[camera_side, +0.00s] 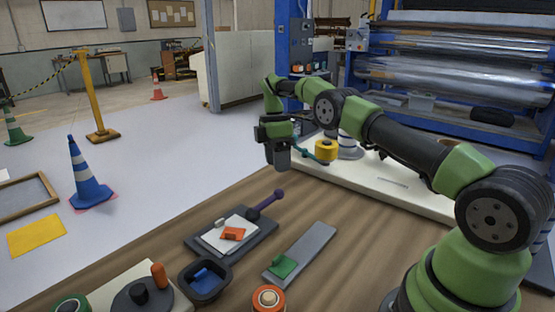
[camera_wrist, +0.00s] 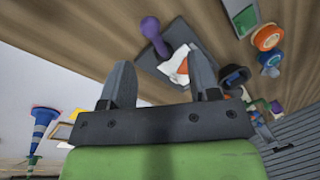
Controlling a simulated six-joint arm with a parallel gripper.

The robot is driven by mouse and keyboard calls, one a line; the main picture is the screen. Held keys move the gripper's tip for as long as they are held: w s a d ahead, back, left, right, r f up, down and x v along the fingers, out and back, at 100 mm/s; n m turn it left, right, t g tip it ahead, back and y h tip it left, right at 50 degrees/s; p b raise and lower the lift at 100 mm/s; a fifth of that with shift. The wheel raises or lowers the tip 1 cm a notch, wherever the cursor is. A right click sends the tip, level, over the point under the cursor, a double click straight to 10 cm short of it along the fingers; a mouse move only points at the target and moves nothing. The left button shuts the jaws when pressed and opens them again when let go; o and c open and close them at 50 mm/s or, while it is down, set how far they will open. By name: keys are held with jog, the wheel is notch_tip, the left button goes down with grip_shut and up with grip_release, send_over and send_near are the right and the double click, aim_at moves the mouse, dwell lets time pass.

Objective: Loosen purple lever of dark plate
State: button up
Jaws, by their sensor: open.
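A dark plate (camera_side: 203,241) lies on the brown table, with a white sheet and an orange block on it. A purple lever (camera_side: 270,201) with a round knob is at its far right end and points up and right. In the wrist view the purple lever (camera_wrist: 155,37) and the dark plate (camera_wrist: 152,72) show beyond my fingers. My gripper (camera_side: 281,160) is above the table, behind and apart from the lever. In the wrist view my gripper (camera_wrist: 162,88) has its two fingers spread with nothing between them.
A grey strip with a green block (camera_side: 283,266) lies right of the plate. A dark bin (camera_side: 205,281) with something blue and an orange roll (camera_side: 268,298) stand in front. A yellow cylinder (camera_side: 326,150) is near my arm. The table between gripper and plate looks clear.

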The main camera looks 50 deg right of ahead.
aim_at(266, 203)
jog(key=shift+c, duration=0.4)
